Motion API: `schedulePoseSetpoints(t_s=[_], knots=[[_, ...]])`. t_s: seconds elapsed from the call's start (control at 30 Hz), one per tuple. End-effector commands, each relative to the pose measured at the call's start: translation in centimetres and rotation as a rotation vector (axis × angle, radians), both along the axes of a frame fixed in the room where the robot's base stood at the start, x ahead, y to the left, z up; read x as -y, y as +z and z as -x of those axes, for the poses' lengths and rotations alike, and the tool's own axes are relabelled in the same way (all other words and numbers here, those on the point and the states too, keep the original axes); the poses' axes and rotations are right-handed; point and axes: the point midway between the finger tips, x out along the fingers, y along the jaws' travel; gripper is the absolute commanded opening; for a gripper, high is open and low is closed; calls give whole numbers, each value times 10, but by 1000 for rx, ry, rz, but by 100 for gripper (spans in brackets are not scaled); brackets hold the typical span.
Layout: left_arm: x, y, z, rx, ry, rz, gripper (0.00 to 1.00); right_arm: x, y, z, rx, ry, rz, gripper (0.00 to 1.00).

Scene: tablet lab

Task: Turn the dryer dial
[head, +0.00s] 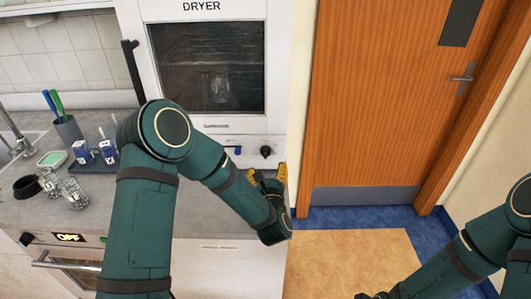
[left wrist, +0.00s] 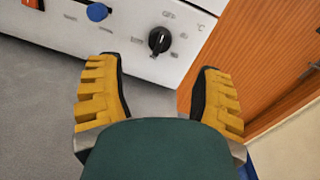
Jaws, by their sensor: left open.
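The dryer (head: 207,128) is a white cabinet with a dark window, standing on the grey counter. Its black dial (head: 265,152) is at the lower right of its front panel. In the left wrist view the dial (left wrist: 160,40) shows beyond my fingertips, a little right of a blue knob (left wrist: 97,12), with "OFF" and "°C" printed by it. My left gripper (head: 267,178) is open, with yellow fingers, just in front of and below the dial. In the left wrist view the left gripper (left wrist: 158,70) points at the panel, its fingers apart and empty. My right gripper's fingers are not visible.
A pen cup (head: 68,130), small labelled boxes (head: 83,152) and glass jars (head: 75,194) stand on the counter (head: 90,222) at left. An oven with an "OFF" display (head: 68,237) is below.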

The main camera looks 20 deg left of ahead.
Motion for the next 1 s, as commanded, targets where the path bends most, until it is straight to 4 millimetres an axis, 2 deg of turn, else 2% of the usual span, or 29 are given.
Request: schedulePoseSetpoints(t_s=[0.2,0.4,0.6,0.87,0.9,0.97,1.0], knots=[[-15,0,-41,0,1,-1,67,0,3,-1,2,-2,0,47],[-24,0,-67,1,-1,-1,67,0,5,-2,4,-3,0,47],[-29,0,-79,0,-1,-1,67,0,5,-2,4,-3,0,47],[-29,0,-79,-1,-1,-1,67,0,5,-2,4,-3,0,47],[-29,0,-79,-1,-1,-1,65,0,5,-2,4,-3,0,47],[-29,0,-79,-1,-1,-1,44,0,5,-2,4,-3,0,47],[-29,0,-79,-1,-1,-1,30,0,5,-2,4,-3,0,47]])
